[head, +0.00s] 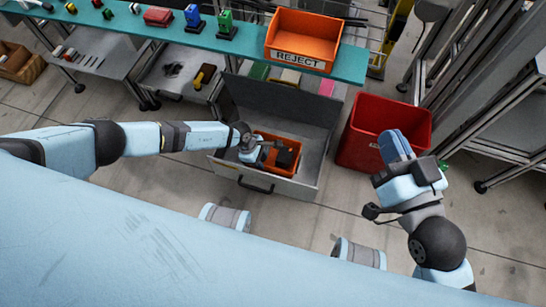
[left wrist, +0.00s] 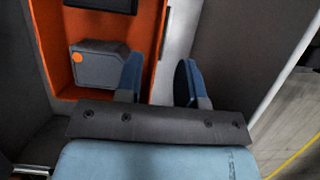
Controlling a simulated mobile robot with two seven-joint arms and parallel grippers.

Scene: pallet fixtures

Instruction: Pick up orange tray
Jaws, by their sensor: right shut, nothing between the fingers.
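The orange tray (head: 268,137) lies in an open grey drawer (head: 310,165). It holds dark items, and in the left wrist view the tray (left wrist: 59,65) shows a grey block (left wrist: 97,65) with an orange dot and a black item. My left gripper (head: 262,152) is at the tray. In the left wrist view the left gripper (left wrist: 160,82) is open, with one blue finger over the tray's inside and the other outside its right wall. Contact with the wall cannot be told. My right gripper (head: 396,147) is shut and empty, in front of the red bin.
A red bin (head: 362,142) stands right of the drawer. A teal shelf (head: 240,45) behind carries an orange REJECT bin (head: 300,40) and several small coloured items. A metal rack (head: 465,75) stands at the right. The floor before the drawer is partly clear.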

